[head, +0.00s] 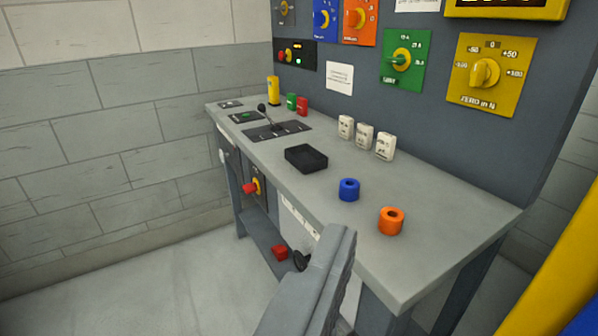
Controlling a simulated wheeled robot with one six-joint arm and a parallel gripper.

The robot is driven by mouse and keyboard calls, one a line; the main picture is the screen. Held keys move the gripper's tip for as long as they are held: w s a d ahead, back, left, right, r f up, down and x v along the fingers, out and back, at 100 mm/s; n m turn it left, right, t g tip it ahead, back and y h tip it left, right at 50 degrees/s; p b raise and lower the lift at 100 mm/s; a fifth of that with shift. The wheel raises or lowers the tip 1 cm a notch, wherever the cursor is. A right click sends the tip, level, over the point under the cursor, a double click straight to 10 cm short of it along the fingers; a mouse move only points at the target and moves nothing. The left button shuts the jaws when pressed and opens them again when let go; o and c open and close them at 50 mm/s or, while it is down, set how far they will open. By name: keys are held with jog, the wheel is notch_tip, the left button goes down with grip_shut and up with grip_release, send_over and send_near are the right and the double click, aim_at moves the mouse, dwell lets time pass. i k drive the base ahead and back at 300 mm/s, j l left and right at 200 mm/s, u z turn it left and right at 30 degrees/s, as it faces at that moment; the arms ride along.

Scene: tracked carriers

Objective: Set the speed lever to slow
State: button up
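A lever with a black ball knob (262,107) rises from a dark slotted plate (292,126) toward the far left end of the grey bench. It leans to the left in the picture. Marks on the plate are too small to read, so I cannot tell which setting it is at. A grey part that looks like my gripper (335,262) shows at the bottom, in front of the bench's near side and far from the lever. Only one grey bar of it shows clearly. I see nothing held, and I cannot tell its opening.
A dark panel with dials (485,73) rises behind. A yellow bar (560,270) is at right.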

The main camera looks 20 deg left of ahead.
aim_at(262, 107)
jog(key=i+j+u, duration=0.25)
jog(key=i+j, duration=0.15)
jog(key=i+j+u, duration=0.3)
jog(key=i+j, duration=0.1)
jog(key=j, duration=0.15)
